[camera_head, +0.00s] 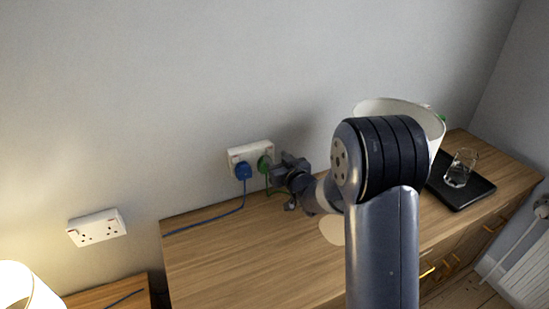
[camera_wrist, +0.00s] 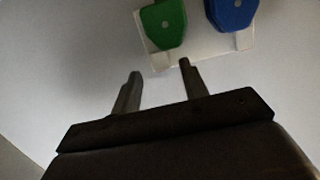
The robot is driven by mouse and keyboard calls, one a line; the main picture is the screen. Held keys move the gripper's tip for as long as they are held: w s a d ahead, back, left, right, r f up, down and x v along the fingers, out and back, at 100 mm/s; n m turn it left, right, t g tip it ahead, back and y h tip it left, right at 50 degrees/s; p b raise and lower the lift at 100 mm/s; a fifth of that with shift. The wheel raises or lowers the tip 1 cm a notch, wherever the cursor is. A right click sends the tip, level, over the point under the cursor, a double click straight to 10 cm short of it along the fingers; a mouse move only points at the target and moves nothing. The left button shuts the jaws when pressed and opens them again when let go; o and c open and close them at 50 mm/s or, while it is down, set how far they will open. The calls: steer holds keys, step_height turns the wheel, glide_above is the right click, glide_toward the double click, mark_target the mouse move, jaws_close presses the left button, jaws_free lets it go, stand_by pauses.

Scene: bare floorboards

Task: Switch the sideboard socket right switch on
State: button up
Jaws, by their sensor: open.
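The white double socket (camera_head: 250,150) is on the wall just above the sideboard's (camera_head: 215,262) back edge. A blue plug (camera_head: 243,171) fills its left outlet and a green plug (camera_head: 264,164) its right one. In the wrist view the socket (camera_wrist: 198,46) appears turned over, with the green plug (camera_wrist: 163,25) on the left and the blue plug (camera_wrist: 232,13) on the right. My gripper (camera_head: 281,167) is beside the socket's right end. In the wrist view my gripper (camera_wrist: 160,69) is open and empty, its fingertips close to the green-plug end. Switch positions are too small to read.
A second white socket (camera_head: 96,228) is on the wall at left, near a lit lamp (camera_head: 28,290). A white bin-like container (camera_head: 395,108), a black tray (camera_head: 468,192) and a glass (camera_head: 460,168) stand at the sideboard's right. A blue cord (camera_head: 210,222) crosses the top; its front left is clear.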

mark_target(270, 151)
steer(key=b+v, duration=0.1)
steer(key=v, duration=0.7)
steer(key=shift+w, duration=0.1)
steer(key=p+x, duration=0.2)
steer(key=x, duration=0.8)
steer(key=shift+w+a, duration=0.15)
steer(key=shift+w, duration=0.1)
steer(key=shift+w+r+p, duration=0.1)
steer(key=shift+p, duration=0.25)
steer(key=shift+f+b, duration=0.35)
steer(key=shift+b, duration=0.3)
